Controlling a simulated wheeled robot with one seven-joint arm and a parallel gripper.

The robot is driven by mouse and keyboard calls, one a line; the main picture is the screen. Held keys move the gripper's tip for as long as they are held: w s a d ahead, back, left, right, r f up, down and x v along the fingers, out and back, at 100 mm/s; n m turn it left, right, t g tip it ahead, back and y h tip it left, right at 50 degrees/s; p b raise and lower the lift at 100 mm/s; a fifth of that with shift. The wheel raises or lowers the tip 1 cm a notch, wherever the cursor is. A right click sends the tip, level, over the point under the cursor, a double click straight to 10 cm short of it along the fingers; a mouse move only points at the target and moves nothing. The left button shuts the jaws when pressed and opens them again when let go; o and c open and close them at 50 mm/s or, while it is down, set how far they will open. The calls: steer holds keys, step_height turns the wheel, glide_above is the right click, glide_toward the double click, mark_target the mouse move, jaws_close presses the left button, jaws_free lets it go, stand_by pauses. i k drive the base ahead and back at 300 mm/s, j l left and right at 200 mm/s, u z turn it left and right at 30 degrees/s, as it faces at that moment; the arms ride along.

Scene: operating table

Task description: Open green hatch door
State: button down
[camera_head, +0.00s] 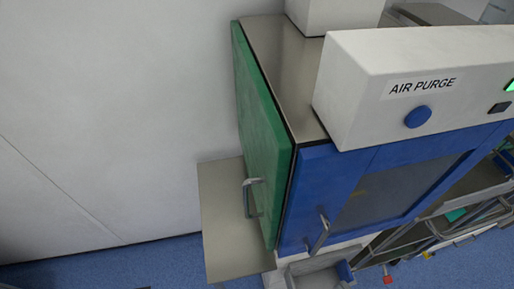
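The green hatch door (260,135) is on the left side of a metal cabinet. It looks shut, flush with the cabinet's side.
The cabinet's blue front (312,185) has a window and its own handle (319,234). A white "AIR PURGE" box (365,70) with a blue button sits on top. A beige shelf (220,215) juts out below the green door. A white wall (110,110) stands to the left. Carts are at right.

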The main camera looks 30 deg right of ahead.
mark_target(266, 146)
steer(key=j, duration=0.65)
steer(key=i+j, duration=0.15)
steer(key=j, duration=0.45)
